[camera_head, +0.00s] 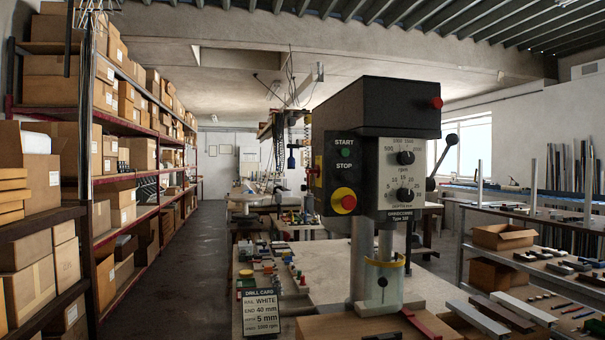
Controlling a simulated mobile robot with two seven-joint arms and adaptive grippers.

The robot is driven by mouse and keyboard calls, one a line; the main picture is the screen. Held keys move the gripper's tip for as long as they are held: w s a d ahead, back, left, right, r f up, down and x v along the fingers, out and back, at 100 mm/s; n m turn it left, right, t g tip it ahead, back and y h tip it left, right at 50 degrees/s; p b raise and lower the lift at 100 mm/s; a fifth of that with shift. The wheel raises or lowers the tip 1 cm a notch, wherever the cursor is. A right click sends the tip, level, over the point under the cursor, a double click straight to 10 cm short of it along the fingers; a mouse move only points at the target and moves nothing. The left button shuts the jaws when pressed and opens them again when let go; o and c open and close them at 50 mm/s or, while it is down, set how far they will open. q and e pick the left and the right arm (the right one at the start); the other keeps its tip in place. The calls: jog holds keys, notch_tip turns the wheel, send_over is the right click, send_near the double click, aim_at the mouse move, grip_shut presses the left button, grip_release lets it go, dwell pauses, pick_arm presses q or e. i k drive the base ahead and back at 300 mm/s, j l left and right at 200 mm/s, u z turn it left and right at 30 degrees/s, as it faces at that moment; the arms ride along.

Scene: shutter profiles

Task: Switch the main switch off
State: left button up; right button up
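A drill press with a dark head (375,105) stands in the middle, on the workbench. Its black front panel (331,170) has a green button (345,152) under the word START and the word STOP below it. Lower on that panel is a large red knob on a yellow round plate (344,201). A small red and yellow part (315,171) shows edge-on at the head's left side. A red knob (436,103) sits at the upper right of the head. I cannot tell which part is the main switch or its position. Neither gripper is in view.
A drill card (261,311) stands at the front left of the bench, near small coloured parts. Shelves with cardboard boxes (75,160) line the left, beside a clear aisle (190,260). A right-hand bench holds an open box (503,237) and profiles (525,310).

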aim_at(316, 171)
jog(key=i+j+z, duration=0.15)
jog(key=j+z, duration=0.15)
jog(key=z, duration=0.2)
jog(key=i+j+z, duration=0.1)
jog(key=j+z, duration=0.2)
jog(key=z, duration=0.2)
jog(key=j+z, duration=0.35)
jog(key=z, duration=0.15)
jog(key=j+z, duration=0.45)
jog(key=k+j, duration=0.1)
jog(key=j, duration=0.35)
jog(key=k+j+z, duration=0.15)
jog(key=j, duration=0.75)
jog(key=k+j+z, duration=0.1)
jog(key=j, duration=0.35)
jog(key=k+j, duration=0.2)
jog(key=j, duration=0.2)
jog(key=j+z, duration=0.05)
